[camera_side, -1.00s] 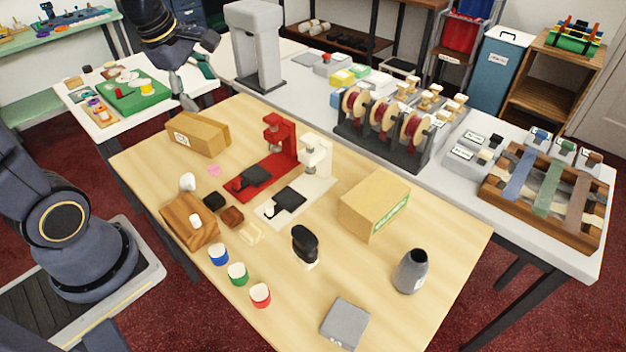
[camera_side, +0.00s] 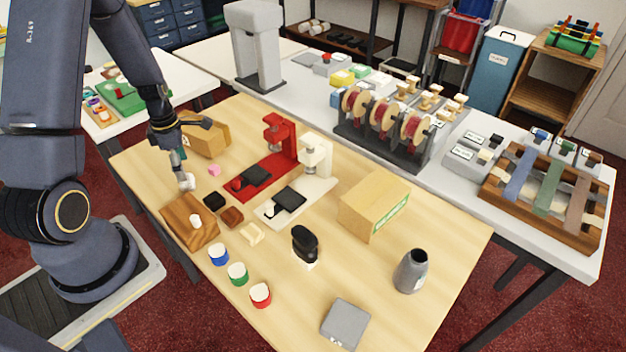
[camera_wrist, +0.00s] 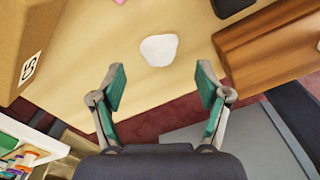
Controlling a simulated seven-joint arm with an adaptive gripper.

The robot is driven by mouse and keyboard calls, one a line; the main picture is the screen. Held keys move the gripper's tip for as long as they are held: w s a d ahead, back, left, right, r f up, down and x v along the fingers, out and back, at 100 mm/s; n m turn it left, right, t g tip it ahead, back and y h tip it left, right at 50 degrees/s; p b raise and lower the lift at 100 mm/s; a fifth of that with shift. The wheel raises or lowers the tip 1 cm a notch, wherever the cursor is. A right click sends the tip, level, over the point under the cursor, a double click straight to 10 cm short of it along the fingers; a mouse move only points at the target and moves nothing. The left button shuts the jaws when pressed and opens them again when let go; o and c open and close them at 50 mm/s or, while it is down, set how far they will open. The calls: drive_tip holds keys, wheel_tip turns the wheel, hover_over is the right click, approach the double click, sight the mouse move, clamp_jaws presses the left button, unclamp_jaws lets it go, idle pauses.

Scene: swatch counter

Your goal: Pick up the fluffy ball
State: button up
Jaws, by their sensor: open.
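The fluffy ball looks like a small white rounded thing (camera_wrist: 159,49) on the wooden table, ahead of my fingertips and between their lines in the wrist view. In the side view the white ball (camera_side: 187,182) sits near the table's left edge, just above the wooden block. My gripper (camera_wrist: 160,88) is open and empty, with green pads on both fingers. In the side view my gripper (camera_side: 178,160) is just above the ball and partly overlaps it. I cannot tell the exact height gap.
A wooden block (camera_side: 190,222) with a white piece on it stands close to the ball. A cardboard box (camera_side: 207,140) stands behind my gripper. A pink piece (camera_side: 214,170) and a black block (camera_side: 214,201) lie nearby. The table edge is close.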

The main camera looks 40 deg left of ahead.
sight(187, 182)
wheel_tip(187, 182, down, 6)
drive_tip(key=shift+f, duration=0.1)
drive_tip(key=c, duration=0.8)
